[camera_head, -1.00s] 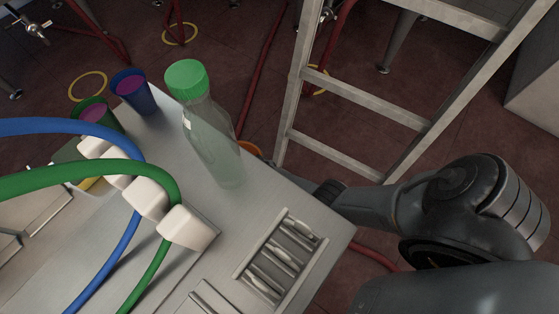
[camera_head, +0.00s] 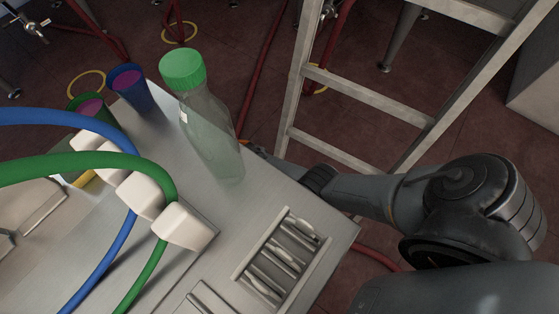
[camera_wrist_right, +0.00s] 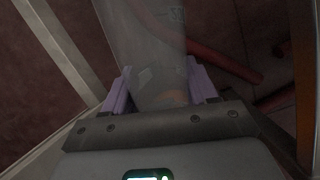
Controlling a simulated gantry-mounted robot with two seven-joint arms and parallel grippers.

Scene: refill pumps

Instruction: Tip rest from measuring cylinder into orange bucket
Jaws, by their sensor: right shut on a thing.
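In the right wrist view, the clear measuring cylinder (camera_wrist_right: 148,35) stands between the two purple fingers of my right gripper (camera_wrist_right: 160,88), which is shut on it. In the head view my right arm reaches to the table's far edge, and the gripper and cylinder are hidden there. A small orange patch (camera_head: 244,141) beside the bottle may be part of the orange bucket, which is otherwise hidden. My left gripper is not in view.
A clear bottle with a green cap (camera_head: 183,69) stands near the edge of the metal table (camera_head: 215,215). Blue and green cups (camera_head: 131,88) stand farther left. Green and blue hoses (camera_head: 60,169) cross the left side. A metal ladder (camera_head: 365,95) stands behind my right arm.

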